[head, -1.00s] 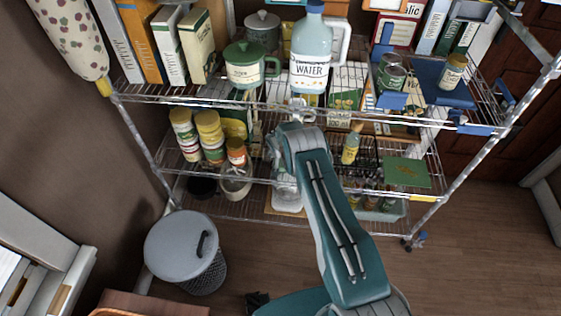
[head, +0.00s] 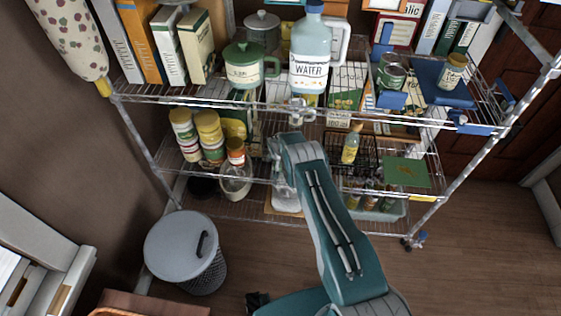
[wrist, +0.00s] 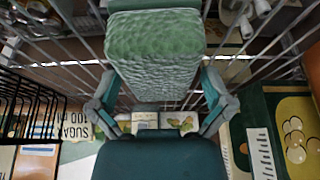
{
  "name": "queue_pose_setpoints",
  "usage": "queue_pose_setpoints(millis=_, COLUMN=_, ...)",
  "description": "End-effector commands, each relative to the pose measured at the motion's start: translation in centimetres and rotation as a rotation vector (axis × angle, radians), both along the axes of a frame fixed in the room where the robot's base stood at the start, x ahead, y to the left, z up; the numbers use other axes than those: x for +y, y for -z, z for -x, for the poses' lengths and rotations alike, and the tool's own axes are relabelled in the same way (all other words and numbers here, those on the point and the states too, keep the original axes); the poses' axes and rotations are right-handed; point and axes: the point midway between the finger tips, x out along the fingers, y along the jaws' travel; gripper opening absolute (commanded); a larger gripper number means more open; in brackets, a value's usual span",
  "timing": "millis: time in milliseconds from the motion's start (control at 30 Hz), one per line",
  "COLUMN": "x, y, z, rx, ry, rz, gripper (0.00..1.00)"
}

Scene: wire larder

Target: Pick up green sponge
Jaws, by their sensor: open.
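The green sponge (wrist: 155,48) is a block with a rough, rippled surface. It fills the upper middle of the wrist view, close ahead of my gripper (wrist: 157,98). My gripper's two fingers stand apart, one toward each side of the sponge's near part. I cannot tell whether they touch it. In the head view my arm reaches down to the middle shelf, and my gripper is mostly hidden behind it. I cannot make out the sponge in that view.
The wire shelf's upper tier (head: 200,97) is just above my arm. Jars (head: 210,130) stand left on the middle tier; a bottle (head: 350,148) and a green flat item (head: 407,171) are on the right. A black wire basket (wrist: 30,105) is left in the wrist view.

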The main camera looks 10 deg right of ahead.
Motion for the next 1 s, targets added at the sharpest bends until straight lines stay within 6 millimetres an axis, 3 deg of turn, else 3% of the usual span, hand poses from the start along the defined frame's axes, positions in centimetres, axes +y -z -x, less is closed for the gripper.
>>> queue_pose_setpoints(millis=333, x=0.00, y=0.17, z=0.02, rx=0.000, ry=0.000, rz=0.000, gripper=1.00)
queue_pose_setpoints(millis=367, x=0.00, y=0.17, z=0.02, rx=0.000, ry=0.000, rz=0.000, gripper=0.91)
queue_pose_setpoints(millis=433, x=0.00, y=0.17, z=0.02, rx=0.000, ry=0.000, rz=0.000, gripper=0.60)
queue_pose_setpoints(millis=467, x=0.00, y=0.17, z=0.02, rx=0.000, ry=0.000, rz=0.000, gripper=0.50)
queue_pose_setpoints(millis=500, x=0.00, y=0.17, z=0.02, rx=0.000, ry=0.000, rz=0.000, gripper=0.47)
queue_pose_setpoints(millis=1000, x=0.01, y=-0.39, z=0.07, rx=0.002, ry=0.000, rz=0.000, gripper=0.46)
